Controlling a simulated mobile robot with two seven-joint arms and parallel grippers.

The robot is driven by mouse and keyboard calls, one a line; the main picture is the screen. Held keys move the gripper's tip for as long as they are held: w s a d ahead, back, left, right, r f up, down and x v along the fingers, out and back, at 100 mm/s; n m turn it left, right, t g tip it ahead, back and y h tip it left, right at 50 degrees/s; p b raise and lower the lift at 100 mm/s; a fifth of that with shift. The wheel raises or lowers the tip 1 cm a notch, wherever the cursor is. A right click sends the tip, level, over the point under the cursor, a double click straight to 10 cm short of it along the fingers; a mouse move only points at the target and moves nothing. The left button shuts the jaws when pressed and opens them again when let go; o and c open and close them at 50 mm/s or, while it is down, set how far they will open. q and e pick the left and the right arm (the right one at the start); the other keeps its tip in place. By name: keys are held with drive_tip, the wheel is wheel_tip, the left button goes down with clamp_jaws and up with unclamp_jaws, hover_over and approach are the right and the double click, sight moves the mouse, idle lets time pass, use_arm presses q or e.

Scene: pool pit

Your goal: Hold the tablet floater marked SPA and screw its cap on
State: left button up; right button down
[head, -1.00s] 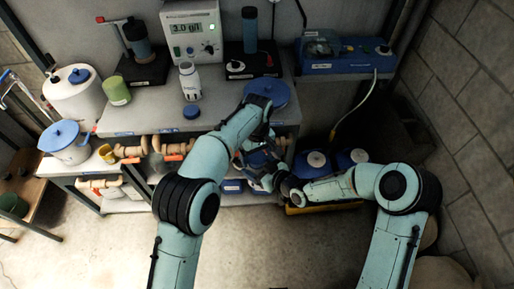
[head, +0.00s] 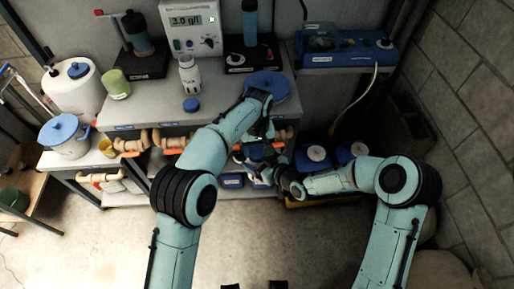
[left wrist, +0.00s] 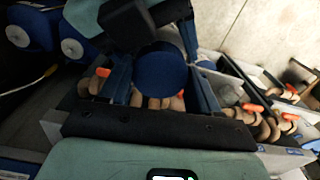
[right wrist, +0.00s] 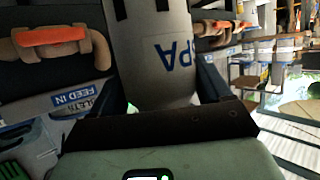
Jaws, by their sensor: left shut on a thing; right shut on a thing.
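The tablet floater (right wrist: 163,65) is a pale grey-white cylinder with blue SPA lettering, upside down in the right wrist view. My right gripper (head: 283,177) is shut on its body. My left gripper (head: 258,146) is shut on a round dark blue cap (left wrist: 160,72), which fills the space between its fingers in the left wrist view. In the head view both grippers meet in front of the bench, the left above the right. The joint between cap and floater is hidden, so I cannot tell how they sit together.
A second white bottle (head: 188,75) stands on the bench with a loose blue cap (head: 191,104) in front of it. A blue lid (head: 268,84) lies at the bench's right end. Pipes with orange handles (head: 130,145) run below. Blue containers with white caps (head: 315,153) stand right of my grippers.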

use_arm(q)
drive_tip(key=o, duration=1.2)
drive_tip(key=shift+r, duration=2.3)
drive_tip(key=c, duration=0.3)
drive_tip(key=shift+s+d+r+m, duration=0.1)
drive_tip(key=shift+d+r+m, duration=0.15)
drive_tip(key=shift+r, duration=0.3)
drive_tip(key=shift+a+r+m, duration=0.15)
drive_tip(key=shift+r+m, duration=0.05)
drive_tip(key=shift+r, duration=0.4)
drive_tip(key=shift+a+r+m, duration=0.1)
drive_tip(key=shift+r+m, duration=0.05)
drive_tip(key=shift+r, duration=0.45)
